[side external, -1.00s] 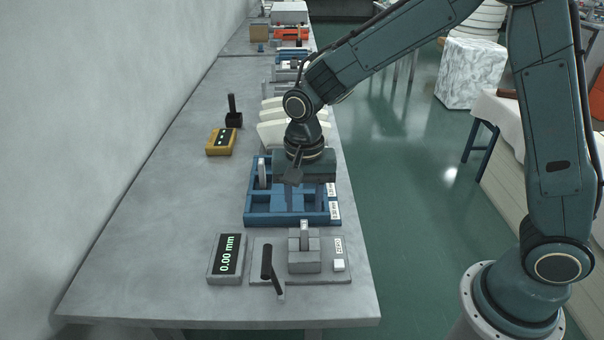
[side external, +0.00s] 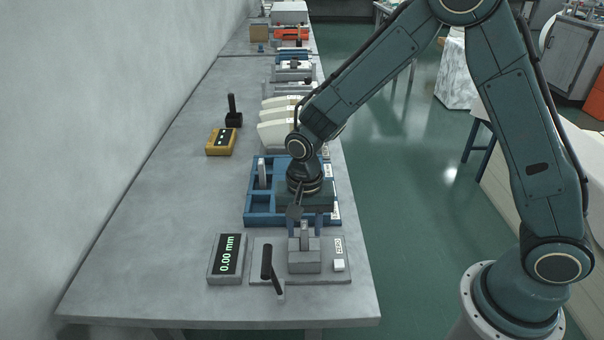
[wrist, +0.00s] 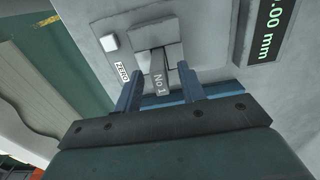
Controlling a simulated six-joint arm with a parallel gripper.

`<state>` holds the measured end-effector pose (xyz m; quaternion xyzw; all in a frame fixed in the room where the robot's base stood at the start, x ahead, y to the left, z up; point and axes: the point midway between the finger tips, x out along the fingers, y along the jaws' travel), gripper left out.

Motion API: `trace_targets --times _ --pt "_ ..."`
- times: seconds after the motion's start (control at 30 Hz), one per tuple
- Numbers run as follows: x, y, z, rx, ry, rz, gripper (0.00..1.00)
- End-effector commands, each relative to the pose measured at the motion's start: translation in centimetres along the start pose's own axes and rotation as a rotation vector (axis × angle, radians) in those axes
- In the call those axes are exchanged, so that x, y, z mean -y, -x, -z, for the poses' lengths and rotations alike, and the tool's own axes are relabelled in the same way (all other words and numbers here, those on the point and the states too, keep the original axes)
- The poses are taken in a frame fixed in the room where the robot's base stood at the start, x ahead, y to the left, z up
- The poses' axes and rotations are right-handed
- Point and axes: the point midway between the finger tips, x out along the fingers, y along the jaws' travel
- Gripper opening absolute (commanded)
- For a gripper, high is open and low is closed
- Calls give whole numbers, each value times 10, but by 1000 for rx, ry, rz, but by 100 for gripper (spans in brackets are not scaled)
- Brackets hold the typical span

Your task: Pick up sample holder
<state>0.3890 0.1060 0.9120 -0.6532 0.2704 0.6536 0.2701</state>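A grey sample holder marked "No 1" (wrist: 159,76) stands in the grey block of the measuring fixture (side external: 305,256); its upper part also shows in the side external view (side external: 304,232). My gripper (wrist: 160,70) is open, with its two blue fingers on either side of the holder and gaps between them and it. In the side external view my gripper (side external: 305,226) is low, just behind the fixture block. Another pale upright bar (side external: 262,172) stands in the blue tray (side external: 262,219), which my wrist partly hides.
A display reading 0.00 mm (side external: 228,256) and a black lever (side external: 268,264) are left of the block. A white button (side external: 339,265) beside the ZERO label is to its right. A yellow box (side external: 221,141) stands farther back. The left part of the table is clear.

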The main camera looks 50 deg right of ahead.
Motion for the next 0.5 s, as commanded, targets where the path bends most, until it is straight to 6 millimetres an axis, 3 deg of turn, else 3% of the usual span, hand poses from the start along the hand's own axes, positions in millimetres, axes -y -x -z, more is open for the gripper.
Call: trace_targets --times 0.17,0.5 --pt "0 -12 0 1 0 -1 40" --pt "0 -12 0 0 0 0 40"
